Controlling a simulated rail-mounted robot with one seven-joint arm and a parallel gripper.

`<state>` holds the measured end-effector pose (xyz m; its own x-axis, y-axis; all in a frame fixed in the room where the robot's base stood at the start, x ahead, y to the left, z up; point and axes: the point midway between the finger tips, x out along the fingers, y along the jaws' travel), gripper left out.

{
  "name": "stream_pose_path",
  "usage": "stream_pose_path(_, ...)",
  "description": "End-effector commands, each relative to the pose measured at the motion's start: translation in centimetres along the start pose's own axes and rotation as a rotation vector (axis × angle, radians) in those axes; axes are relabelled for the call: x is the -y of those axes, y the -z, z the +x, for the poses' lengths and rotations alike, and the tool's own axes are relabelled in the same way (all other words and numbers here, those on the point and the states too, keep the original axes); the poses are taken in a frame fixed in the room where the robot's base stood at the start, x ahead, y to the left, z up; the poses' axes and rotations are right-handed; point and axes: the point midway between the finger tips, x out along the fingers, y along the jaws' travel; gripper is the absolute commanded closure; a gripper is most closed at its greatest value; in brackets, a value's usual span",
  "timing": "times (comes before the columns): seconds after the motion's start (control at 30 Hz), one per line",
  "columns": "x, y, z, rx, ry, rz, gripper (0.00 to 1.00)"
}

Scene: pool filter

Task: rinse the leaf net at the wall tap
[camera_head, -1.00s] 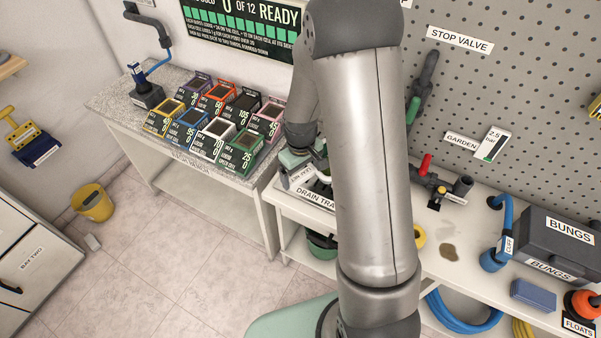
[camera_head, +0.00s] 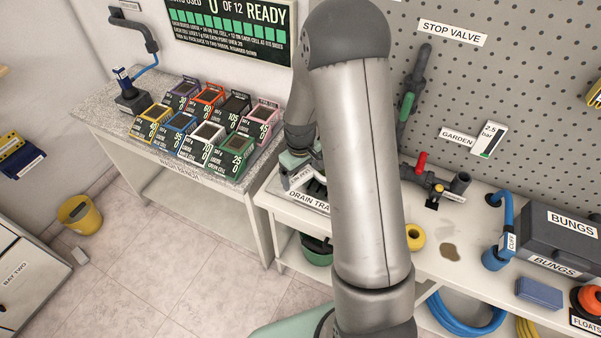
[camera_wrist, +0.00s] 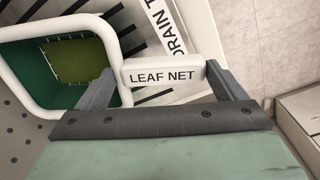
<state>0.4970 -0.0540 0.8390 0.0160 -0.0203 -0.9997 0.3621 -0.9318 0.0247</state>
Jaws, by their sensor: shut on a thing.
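The leaf net has a white block handle (camera_wrist: 165,75) labelled LEAF NET and a rounded white rim (camera_wrist: 104,40) at the upper left of the wrist view. Dark green with an olive patch shows inside the rim; I cannot tell whether this is mesh or something behind. My gripper (camera_wrist: 163,84) is shut on the handle block, one finger at each end. In the head view a white part of the net (camera_head: 300,179) shows at the drain tray (camera_head: 306,202), beside my arm, which hides the rest. I cannot tell whether the net touches the tray.
A red-handled valve (camera_head: 421,162) and a yellow ring (camera_head: 415,238) are right of my arm.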

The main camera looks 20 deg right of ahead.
Motion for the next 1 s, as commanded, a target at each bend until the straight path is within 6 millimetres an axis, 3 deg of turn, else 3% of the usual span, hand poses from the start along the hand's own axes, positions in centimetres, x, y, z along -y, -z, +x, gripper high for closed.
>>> stream_pose_path(0.67, 0.0, 0.0, 1.2, -0.001, -0.001, 0.000, 0.42)
stream_pose_path(0.7, 0.0, 0.0, 1.2, -0.001, -0.001, 0.000, 0.05)
stream_pose_path(0.73, 0.0, 0.0, 1.1, -0.001, -0.001, 0.000, 0.00)
stream_pose_path(1.0, 0.0, 0.0, 0.9, -0.001, 0.000, 0.000, 0.00)
